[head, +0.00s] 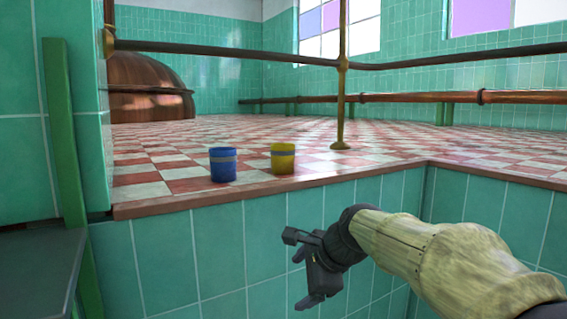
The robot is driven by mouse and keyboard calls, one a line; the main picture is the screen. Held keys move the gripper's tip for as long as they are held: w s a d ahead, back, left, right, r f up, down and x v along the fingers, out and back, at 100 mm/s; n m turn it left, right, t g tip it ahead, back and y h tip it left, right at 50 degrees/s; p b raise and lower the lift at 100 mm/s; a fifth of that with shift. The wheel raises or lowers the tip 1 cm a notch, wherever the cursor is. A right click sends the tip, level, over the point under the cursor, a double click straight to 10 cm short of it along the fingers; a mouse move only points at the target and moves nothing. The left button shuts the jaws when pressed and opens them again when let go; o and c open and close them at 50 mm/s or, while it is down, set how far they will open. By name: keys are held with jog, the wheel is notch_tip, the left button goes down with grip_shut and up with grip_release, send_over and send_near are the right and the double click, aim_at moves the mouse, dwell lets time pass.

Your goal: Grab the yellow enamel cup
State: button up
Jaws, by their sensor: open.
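The yellow enamel cup (283,159) stands upright on the red-and-white checkered tile floor, close to the edge of the raised ledge. My gripper (296,270) is open and empty. It is in front of the teal-tiled wall, below the ledge edge and lower in the picture than the yellow cup. Nothing hides the yellow cup.
A brass post (341,90) stands right of the yellow cup and carries a dark horizontal rail (230,52) above the cups. The ledge has a brown edge (190,200). A copper kettle (148,87) is at the back left. A dark bench-like surface (40,262) is at lower left.

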jog(key=s+d+f+n+g+h, duration=0.1)
jog(key=s+d+f+n, duration=0.5)
jog(key=f, duration=0.6)
jog(key=s+d+f+n+g+h, duration=0.2)
jog(key=s+d+f+n+h, duration=0.2)
jog(key=s+f+n, duration=0.6)
notch_tip(320, 180, down, 2)
jog(key=shift+s+d+f, duration=0.1)
jog(key=shift+s+d, duration=0.9)
jog(key=shift+s, duration=0.2)
